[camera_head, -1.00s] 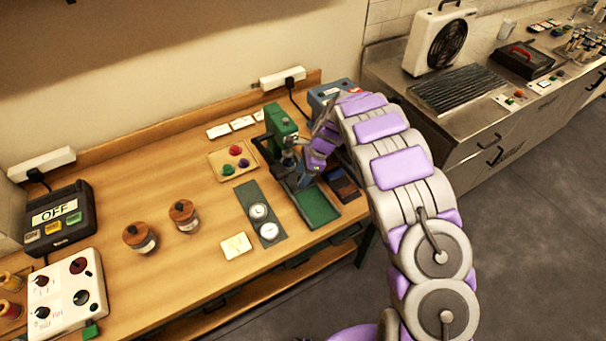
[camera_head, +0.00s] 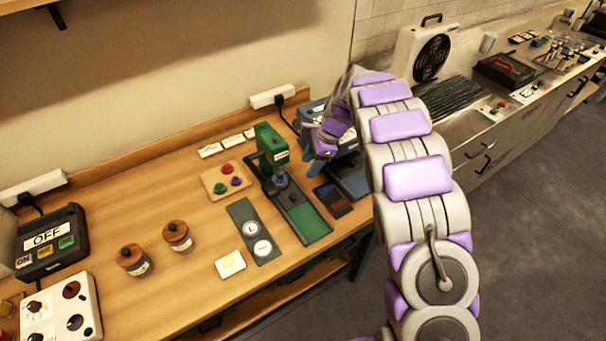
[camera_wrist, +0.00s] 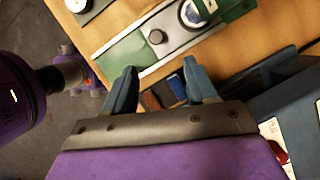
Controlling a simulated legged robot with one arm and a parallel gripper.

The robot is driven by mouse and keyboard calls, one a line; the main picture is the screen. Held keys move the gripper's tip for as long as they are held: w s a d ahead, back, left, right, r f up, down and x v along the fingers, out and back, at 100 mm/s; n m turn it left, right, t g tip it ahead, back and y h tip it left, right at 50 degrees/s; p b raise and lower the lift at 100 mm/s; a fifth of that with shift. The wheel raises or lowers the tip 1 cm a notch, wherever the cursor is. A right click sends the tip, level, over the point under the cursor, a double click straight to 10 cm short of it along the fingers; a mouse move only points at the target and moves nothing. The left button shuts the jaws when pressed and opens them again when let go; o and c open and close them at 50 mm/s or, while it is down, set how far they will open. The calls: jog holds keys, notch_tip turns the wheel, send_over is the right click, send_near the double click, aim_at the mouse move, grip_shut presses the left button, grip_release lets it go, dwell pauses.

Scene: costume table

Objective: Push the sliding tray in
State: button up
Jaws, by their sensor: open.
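A green press (camera_head: 268,148) stands near the back of the wooden table. Its long base carries a sliding tray (camera_head: 284,195) with a round piece (camera_head: 280,180) under the press head and a green pad (camera_head: 311,222) at the front end. In the wrist view the tray (camera_wrist: 172,40) shows a grey plate with a small knob (camera_wrist: 156,37). My gripper (camera_wrist: 160,84) is open and empty, apart from the tray. In the head view my gripper (camera_head: 318,148) is right of the press, in front of a blue machine.
The blue machine (camera_head: 347,175) stands close right of the press. The front table edge is close.

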jog(key=shift+v, duration=1.95)
jog(key=shift+s, duration=0.1)
jog(key=s+d+r+n+h+b, duration=0.1)
jog(key=s+d+r+n, duration=0.3)
jog(key=s, duration=0.5)
jog(key=s+d+r+n+h, duration=0.15)
jog(key=s+d+r, duration=0.3)
jog(key=s, duration=0.45)
jog(key=s+d+n, duration=0.1)
jog(key=s+n, duration=0.2)
jog(key=s, duration=0.6)
jog(key=s+d+n+h+b, duration=0.1)
jog(key=s+n, duration=0.2)
jog(key=s, duration=0.6)
jog(key=s+d+n+g+h, duration=0.1)
jog(key=s+n, duration=0.3)
jog(key=s, duration=0.6)
jog(key=shift+d+f+b, duration=0.35)
jog(key=shift+d, duration=0.1)
